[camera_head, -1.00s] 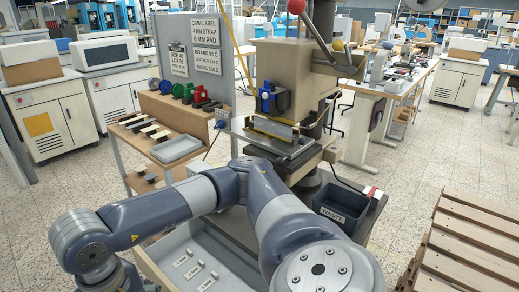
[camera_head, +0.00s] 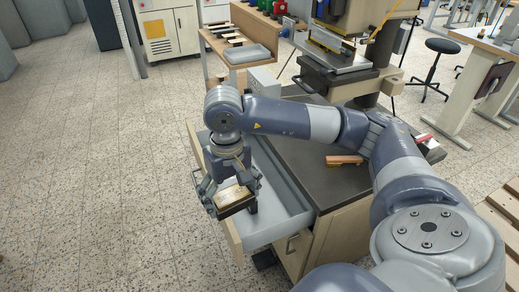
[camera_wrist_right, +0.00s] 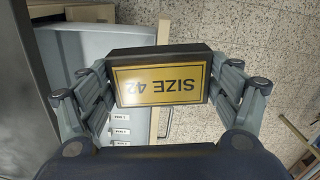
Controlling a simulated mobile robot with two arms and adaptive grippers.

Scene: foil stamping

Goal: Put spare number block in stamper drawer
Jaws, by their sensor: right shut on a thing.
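My right gripper (camera_head: 230,200) is shut on a dark block with a gold face, the number block (camera_head: 232,196). In the right wrist view the block (camera_wrist_right: 160,80) reads "SIZE 42", upside down, and both fingers press its ends. The stamper drawer (camera_head: 292,219) is pulled open, with a pale grey inside and a wooden front. The block is held above the drawer's front part; its exact height cannot be told. In the wrist view the drawer (camera_wrist_right: 85,60) lies below and to the left, with several small labels inside. My left gripper is not in view.
The stamper (camera_head: 340,45) stands on the dark bench top (camera_head: 300,150) behind the drawer. A copper-coloured tool (camera_head: 345,160) lies on that top. A grey tray (camera_head: 247,54) sits on a shelf at the back. The floor left of the drawer is clear.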

